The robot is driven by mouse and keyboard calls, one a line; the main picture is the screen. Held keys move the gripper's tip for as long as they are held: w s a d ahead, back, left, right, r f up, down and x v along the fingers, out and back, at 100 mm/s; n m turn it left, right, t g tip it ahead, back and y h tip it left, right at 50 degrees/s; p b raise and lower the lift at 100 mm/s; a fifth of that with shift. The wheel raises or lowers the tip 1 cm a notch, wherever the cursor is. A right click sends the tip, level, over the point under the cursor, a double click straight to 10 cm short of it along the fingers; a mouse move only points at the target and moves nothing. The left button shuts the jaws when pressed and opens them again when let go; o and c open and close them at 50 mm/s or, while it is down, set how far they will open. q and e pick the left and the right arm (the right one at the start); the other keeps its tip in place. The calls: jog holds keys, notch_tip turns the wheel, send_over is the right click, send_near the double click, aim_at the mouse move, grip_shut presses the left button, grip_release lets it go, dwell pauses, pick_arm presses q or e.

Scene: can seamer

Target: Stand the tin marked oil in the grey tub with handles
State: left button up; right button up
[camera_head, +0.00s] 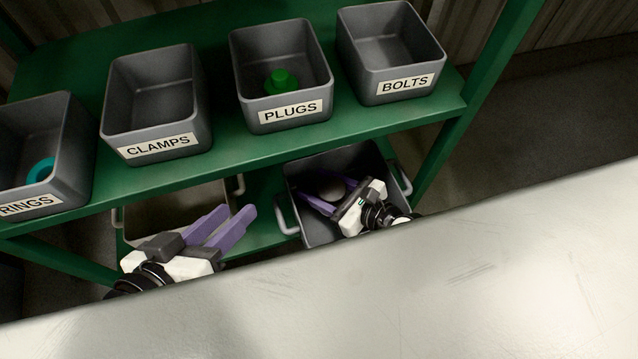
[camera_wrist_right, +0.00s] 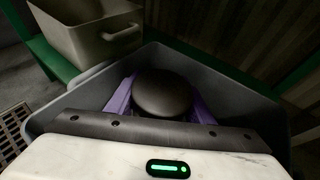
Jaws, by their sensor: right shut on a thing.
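The grey tub with handles (camera_head: 293,187) is on the lower shelf under the bins. My right gripper (camera_head: 338,192) reaches down into it and is shut on a round-topped tin (camera_head: 331,188). In the right wrist view the tin's dark round top (camera_wrist_right: 163,92) sits between the purple fingers, with the tub's grey wall (camera_wrist_right: 232,88) around it. No marking on the tin shows, and I cannot tell whether its base touches the tub floor. My left gripper (camera_head: 233,221) is open and empty, left of the tub.
A beige tub (camera_head: 180,208) with handles stands left of the grey one; it also shows in the right wrist view (camera_wrist_right: 92,32). Bins marked rings (camera_head: 72,150), clamps (camera_head: 198,120), plugs (camera_head: 322,85) and bolts (camera_head: 432,60) stand above. A pale worktop (camera_head: 400,290) fills the foreground.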

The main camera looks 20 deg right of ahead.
aim_at(343, 197)
jog(key=shift+f, duration=0.3)
jog(key=o, duration=1.1)
pick_arm(q)
jog(key=shift+r, duration=0.1)
pick_arm(e)
jog(key=shift+r, duration=0.6)
pick_arm(q)
jog(key=shift+s+a+f+y+p, duration=0.1)
jog(key=shift+a+f+y+p, duration=0.25)
jog(key=shift+f+p, duration=0.55)
pick_arm(e)
jog(key=v, duration=1.2)
